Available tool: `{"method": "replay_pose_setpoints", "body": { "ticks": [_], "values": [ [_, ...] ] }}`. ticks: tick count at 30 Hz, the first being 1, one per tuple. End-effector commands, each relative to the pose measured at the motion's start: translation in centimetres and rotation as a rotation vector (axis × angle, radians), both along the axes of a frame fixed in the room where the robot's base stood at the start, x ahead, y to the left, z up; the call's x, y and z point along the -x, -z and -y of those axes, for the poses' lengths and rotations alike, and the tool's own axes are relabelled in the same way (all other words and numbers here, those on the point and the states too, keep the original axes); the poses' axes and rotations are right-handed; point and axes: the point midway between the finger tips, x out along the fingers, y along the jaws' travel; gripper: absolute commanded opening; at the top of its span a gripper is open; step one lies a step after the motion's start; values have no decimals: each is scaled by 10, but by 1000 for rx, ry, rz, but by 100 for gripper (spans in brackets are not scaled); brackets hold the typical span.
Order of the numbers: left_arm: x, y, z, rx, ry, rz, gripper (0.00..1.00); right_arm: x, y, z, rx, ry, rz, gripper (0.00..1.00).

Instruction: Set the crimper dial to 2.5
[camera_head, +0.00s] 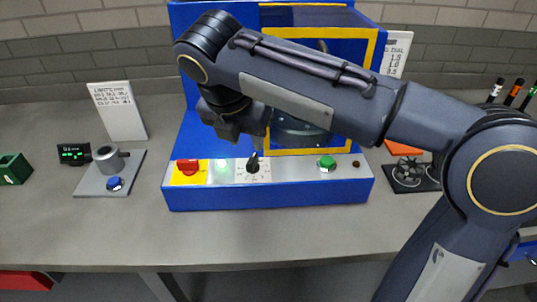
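The blue crimper machine (190,203) stands on the bench in the middle of the view. Its dial (253,169) is a dark pointer knob on a white scale plate in the silver front panel; the pointer looks turned roughly upward. The scale marks are too small to read. My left gripper is not in view.
A grey fixture (108,160), a display (74,153) and a white sign (118,110) stand left. A black fan-like part (408,172) lies right.

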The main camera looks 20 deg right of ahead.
Motion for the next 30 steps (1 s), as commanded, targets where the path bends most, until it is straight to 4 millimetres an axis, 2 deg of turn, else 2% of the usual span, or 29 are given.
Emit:
{"method": "replay_pose_setpoints", "body": {
  "ticks": [5, 15, 20, 27, 30],
  "values": [
    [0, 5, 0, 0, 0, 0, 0, -6, 16, 2, 16, -22, -7, 35],
    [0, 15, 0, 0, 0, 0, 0, -22, 63, 15, 12, -18, -7, 35],
    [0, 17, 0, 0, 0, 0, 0, -24, 71, 16, 12, -20, -5, 35],
    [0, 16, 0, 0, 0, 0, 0, -25, 71, 17, 11, -19, -4, 35],
    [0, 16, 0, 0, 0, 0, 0, -25, 71, 17, 11, -19, -4, 23]
  ]
}}
